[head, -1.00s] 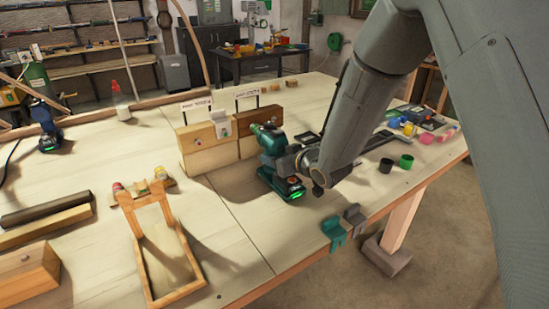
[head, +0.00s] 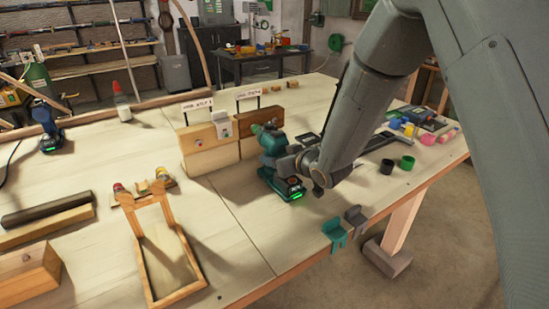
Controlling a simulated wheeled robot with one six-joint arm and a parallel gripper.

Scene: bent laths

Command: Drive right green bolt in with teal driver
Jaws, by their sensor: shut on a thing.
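The teal driver (head: 269,143) is upright in my gripper (head: 294,163), with its battery base low over or on the bench top; I cannot tell which. My gripper is shut on it from the right. The driver's nose points left, at the front of the right brown wooden block (head: 269,115), and seems close to or touching it. The right green bolt is not visible; the driver may cover it. The left wooden block (head: 199,162) has a light metal bracket (head: 221,124) at its right end and a small dark spot on its face.
A green and a grey clamp-like bracket (head: 334,232) sit at the front edge. A dark and a green cup (head: 407,163) stand to the right. A wooden frame (head: 150,292) and a blue driver (head: 48,133) are to the left. The bench between is clear.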

